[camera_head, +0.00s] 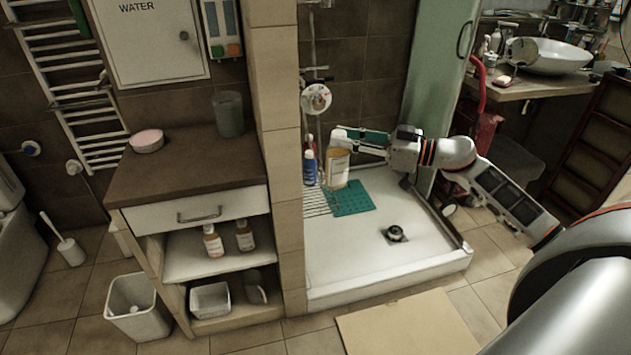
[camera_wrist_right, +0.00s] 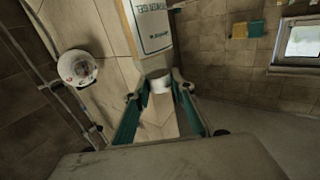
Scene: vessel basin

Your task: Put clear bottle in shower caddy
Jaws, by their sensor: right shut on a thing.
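The clear bottle (camera_head: 338,170) has a white label and amber-tinted contents. It hangs upright in the shower, just right of a blue bottle (camera_head: 309,168). My right gripper (camera_head: 345,138) reaches in from the right and is shut on its top. In the right wrist view, the teal-lined fingers (camera_wrist_right: 160,112) are on either side of the bottle's white cap (camera_wrist_right: 160,84), with its printed label (camera_wrist_right: 150,28) beyond. The shower caddy appears to be the wire rack (camera_head: 316,204) at the shower's left wall, partly hidden; the held bottle is above its right side. My left gripper is not in view.
A teal mat (camera_head: 354,199) and a dark drain (camera_head: 394,234) are on the white shower tray (camera_head: 340,262). A tiled wall edge (camera_head: 281,180) stands left of the shower. A round shower valve (camera_head: 316,98) is on the back wall. A green glass panel (camera_head: 437,70) is at the right.

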